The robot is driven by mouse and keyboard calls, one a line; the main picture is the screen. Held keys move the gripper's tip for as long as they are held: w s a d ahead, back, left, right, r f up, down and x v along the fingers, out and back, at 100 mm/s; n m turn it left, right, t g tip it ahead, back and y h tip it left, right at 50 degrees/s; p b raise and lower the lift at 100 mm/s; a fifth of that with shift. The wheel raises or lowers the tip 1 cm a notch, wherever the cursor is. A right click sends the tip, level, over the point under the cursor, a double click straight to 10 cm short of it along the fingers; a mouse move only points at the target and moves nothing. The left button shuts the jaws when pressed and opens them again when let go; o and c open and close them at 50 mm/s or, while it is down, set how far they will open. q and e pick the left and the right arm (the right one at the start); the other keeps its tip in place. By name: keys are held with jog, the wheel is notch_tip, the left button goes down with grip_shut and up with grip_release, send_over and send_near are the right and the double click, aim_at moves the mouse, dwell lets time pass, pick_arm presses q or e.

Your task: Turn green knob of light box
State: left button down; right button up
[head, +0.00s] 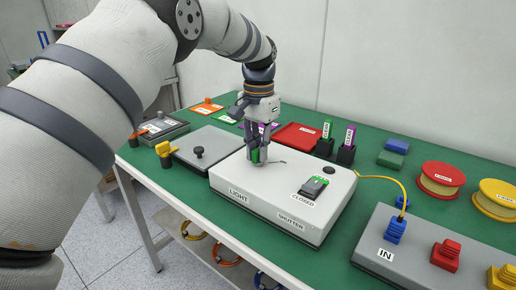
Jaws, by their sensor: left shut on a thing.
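The light box (270,207) is a white box on the green table, with the labels LIGHT and SHUTTER on its front. The green knob (256,156) is on its top at the left, partly hidden by the fingers. My left gripper (259,155) points down over the box and is shut on the green knob. A black and green shutter switch (314,187) sits on the right of the box top beside a CLOSED label. My right gripper is not in view.
A grey box (208,146) with a black knob stands left of the light box. A yellow cable (385,180) runs to a blue plug (396,230) on a grey panel marked IN. Red (442,175) and yellow (497,196) spools stand at the right.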

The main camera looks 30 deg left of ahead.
pick_arm(q)
jog(key=n, duration=0.9)
dwell(0.6)
jog(key=c, duration=1.6)
grip_release()
notch_tip(320, 180, up, 12)
